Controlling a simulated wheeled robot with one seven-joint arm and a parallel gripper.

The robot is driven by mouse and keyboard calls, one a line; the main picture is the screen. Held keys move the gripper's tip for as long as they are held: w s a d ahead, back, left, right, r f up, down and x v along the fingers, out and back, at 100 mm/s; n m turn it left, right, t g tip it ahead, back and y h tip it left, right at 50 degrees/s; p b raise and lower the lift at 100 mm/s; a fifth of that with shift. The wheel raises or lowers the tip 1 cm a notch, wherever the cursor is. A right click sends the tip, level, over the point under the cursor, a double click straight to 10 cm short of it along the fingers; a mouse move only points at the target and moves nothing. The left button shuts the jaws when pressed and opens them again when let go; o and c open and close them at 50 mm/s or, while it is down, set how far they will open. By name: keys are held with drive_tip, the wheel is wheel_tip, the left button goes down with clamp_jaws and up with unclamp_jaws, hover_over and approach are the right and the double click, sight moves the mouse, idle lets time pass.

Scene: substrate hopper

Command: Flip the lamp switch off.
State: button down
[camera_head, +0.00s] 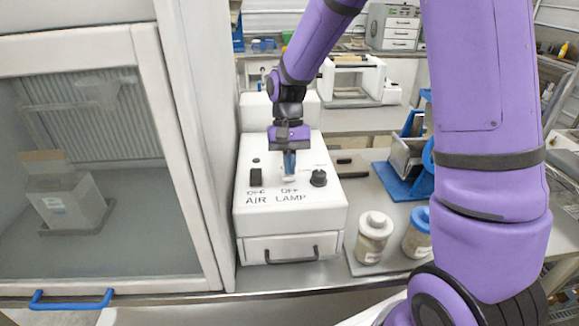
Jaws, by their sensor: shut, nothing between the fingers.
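A white control box (262,221) stands on the bench in the middle of the head view. Its sloped top carries a black switch (256,178) above the labels OFF and AIR, and a black knob (319,178) at the right. The label LAMP with OFF above it sits to the right of AIR. My gripper (289,174) points down over the box top, shut and empty, right above the LAMP label. Its fingers cover the place of the lamp switch, so I cannot see the switch's position or tell whether the fingers touch it.
A glass-fronted cabinet (149,110) with a blue handle (72,300) stands close on the left. Two jars, one white-capped (373,239) and one blue-capped (416,236), stand right of the box. A blue-based device (400,182) is behind them. The box has a drawer handle (291,257) in front.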

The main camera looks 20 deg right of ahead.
drive_tip(key=shift+s+f, duration=0.15)
drive_tip(key=shift+f, duration=0.1)
drive_tip(key=shift+s+f+t, duration=0.2)
drive_tip(key=shift+f+t, duration=0.05)
drive_tip(key=shift+t, duration=0.15)
drive_tip(key=shift+w, duration=0.1)
drive_tip(key=shift+w+d+r, duration=0.15)
drive_tip(key=shift+w+d, duration=0.05)
drive_tip(key=shift+w, duration=0.55)
drive_tip(key=shift+r, duration=0.1)
drive_tip(key=w+v, duration=0.1)
drive_tip(key=v, duration=1.3)
drive_tip(key=shift+s+a, duration=0.1)
drive_tip(key=shift+s, duration=0.1)
drive_tip(key=shift+s+g, duration=0.4)
drive_tip(key=shift+s, duration=0.05)
